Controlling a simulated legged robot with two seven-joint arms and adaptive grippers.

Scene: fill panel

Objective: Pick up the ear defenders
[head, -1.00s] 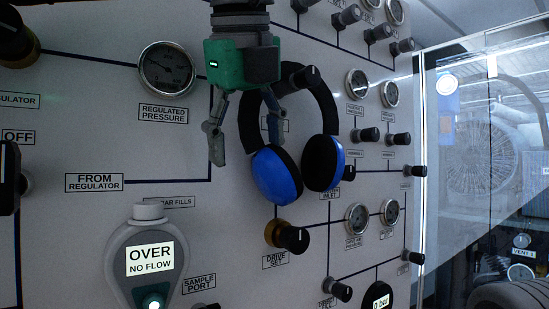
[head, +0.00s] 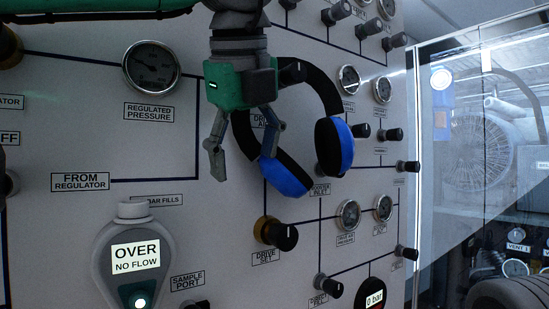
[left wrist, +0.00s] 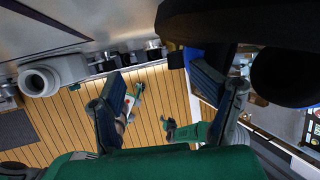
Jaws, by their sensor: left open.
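The ear defenders (head: 328,88) hang tilted on a black knob (head: 291,72) on the panel, with a black headband and two blue cups, the left cup lower. My left gripper (head: 243,158) is open and points down at their left side. In the head view the left part of the headband passes between its fingers, and the right finger overlaps the band near the left cup. I cannot tell whether they touch. In the left wrist view the open fingers (left wrist: 163,95) show, with black and blue parts of the ear defenders (left wrist: 240,20) close at the upper right. My right gripper is not in view.
The grey panel (head: 80,100) carries several gauges and protruding knobs around the ear defenders. A regulated pressure gauge (head: 151,66) is to the left and a flow meter reading OVER (head: 135,256) is below left. A glass-fronted cabinet (head: 480,130) stands at the right.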

